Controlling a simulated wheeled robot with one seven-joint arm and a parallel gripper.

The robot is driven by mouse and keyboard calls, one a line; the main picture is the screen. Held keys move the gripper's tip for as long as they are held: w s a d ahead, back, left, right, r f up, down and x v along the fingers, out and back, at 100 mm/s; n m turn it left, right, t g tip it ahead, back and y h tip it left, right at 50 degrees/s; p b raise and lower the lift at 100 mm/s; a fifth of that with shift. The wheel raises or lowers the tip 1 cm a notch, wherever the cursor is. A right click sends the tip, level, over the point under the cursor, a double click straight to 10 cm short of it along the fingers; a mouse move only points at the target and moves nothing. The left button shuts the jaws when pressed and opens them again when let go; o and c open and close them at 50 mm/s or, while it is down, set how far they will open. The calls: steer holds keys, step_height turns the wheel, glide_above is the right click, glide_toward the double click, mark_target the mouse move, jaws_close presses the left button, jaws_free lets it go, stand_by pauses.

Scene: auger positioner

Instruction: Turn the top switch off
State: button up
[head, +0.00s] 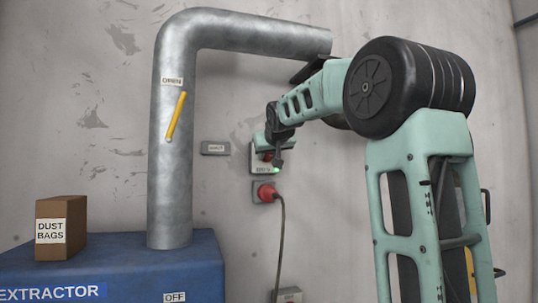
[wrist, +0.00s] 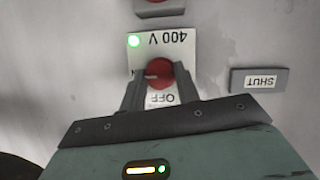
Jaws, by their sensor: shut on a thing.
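The top switch is a red rotary knob (wrist: 159,73) on a pale wall plate (wrist: 185,45) marked "400 V" and "OFF". The wrist view shows it upside down. A light mark on the knob points left in the wrist view, not at "OFF". My gripper (wrist: 158,88) is shut on the knob, one finger on each side.
A red plug (head: 266,192) with a hanging cable (head: 281,235) is just below the switch. A grey "SHUT" plate (wrist: 258,79) is beside it. A metal pipe (head: 170,215) with a yellow lever (head: 176,116) rises from the blue extractor (head: 130,265), beside a dust-bag box (head: 75,213).

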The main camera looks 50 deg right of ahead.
steer(key=shift+f+b, duration=0.15)
steer(key=shift+b, duration=0.25)
steer(key=shift+f+n+h+b, duration=0.15)
steer(key=shift+n+h+b, duration=0.2)
steer(key=shift+b, duration=0.4)
steer(key=n+h+b, duration=0.1)
steer(key=b, duration=0.2)
steer(key=shift+w+f+n+g, duration=0.1)
steer(key=shift+f+n+g, duration=0.05)
steer(key=shift+n+g, duration=0.2)
steer(key=n+h+b, duration=0.2)
steer(key=n+b, duration=0.2)
steer(key=b, duration=0.2)
steer(key=shift+a+b, duration=0.1)
steer(key=shift+b, duration=0.2)
steer(key=n+h+b, duration=0.2)
steer(key=n+b, duration=0.2)
steer(key=b, duration=0.1)
steer(key=shift+h, duration=0.25)
steer(key=n+t+b, duration=0.1)
steer(key=n+b, duration=0.1)
steer(key=n, duration=0.1)
steer(key=shift+h+b, duration=0.4)
steer(key=shift+r+n, duration=0.35)
steer(key=shift+n, duration=0.15)
